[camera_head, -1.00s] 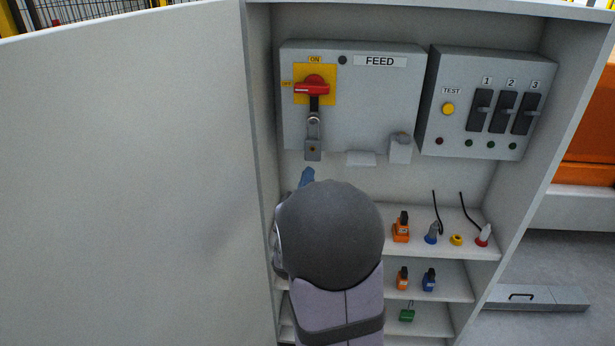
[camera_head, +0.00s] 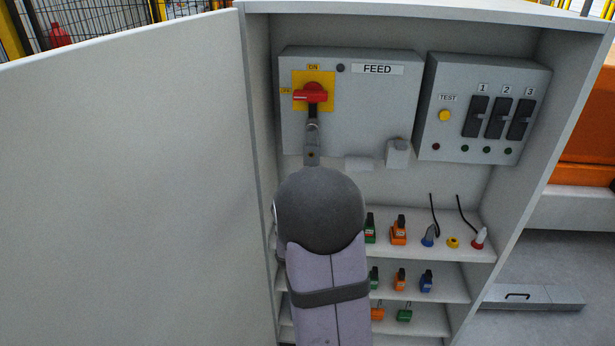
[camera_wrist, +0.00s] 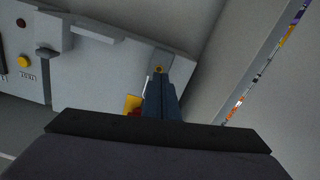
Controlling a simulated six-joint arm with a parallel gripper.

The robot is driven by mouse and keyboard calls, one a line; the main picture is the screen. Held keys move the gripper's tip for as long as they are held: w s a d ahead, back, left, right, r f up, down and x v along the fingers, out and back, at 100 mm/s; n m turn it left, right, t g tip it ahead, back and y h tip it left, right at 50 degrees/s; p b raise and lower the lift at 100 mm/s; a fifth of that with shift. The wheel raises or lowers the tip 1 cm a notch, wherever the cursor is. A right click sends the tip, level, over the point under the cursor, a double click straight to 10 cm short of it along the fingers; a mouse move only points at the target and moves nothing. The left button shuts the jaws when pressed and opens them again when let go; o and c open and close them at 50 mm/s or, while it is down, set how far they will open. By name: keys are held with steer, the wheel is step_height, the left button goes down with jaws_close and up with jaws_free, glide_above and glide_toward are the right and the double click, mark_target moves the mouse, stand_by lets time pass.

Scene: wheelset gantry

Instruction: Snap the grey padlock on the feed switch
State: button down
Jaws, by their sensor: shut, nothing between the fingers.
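The grey padlock (camera_head: 312,155) hangs below the red handle (camera_head: 311,94) of the feed switch, on its yellow plate. The handle lies level, pointing toward OFF. In the wrist view the padlock (camera_wrist: 160,69) shows its brass-coloured keyhole, with a thin pale shackle bar beside it. I cannot tell whether the shackle is closed. My gripper (camera_wrist: 160,86) has dark blue fingers, shut and empty. The fingertips overlap the padlock's body in the wrist view; contact cannot be told.
The FEED box (camera_head: 370,115) carries the switch; a second box (camera_head: 484,105) with a yellow button and three black switches stands to its right. Shelves below hold small coloured padlocks and plugs, partly hidden by my arm. The open white door (camera_head: 120,180) is at left.

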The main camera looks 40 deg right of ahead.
mark_target(310, 162)
steer(key=shift+p+x, duration=0.3)
steer(key=shift+x, duration=2.65)
steer(key=shift+w+d, duration=0.2)
steer(key=shift+a+r, duration=0.1)
steer(key=shift+b+v, duration=0.5)
steer(key=shift+v, duration=0.75)
steer(key=shift+s, duration=0.1)
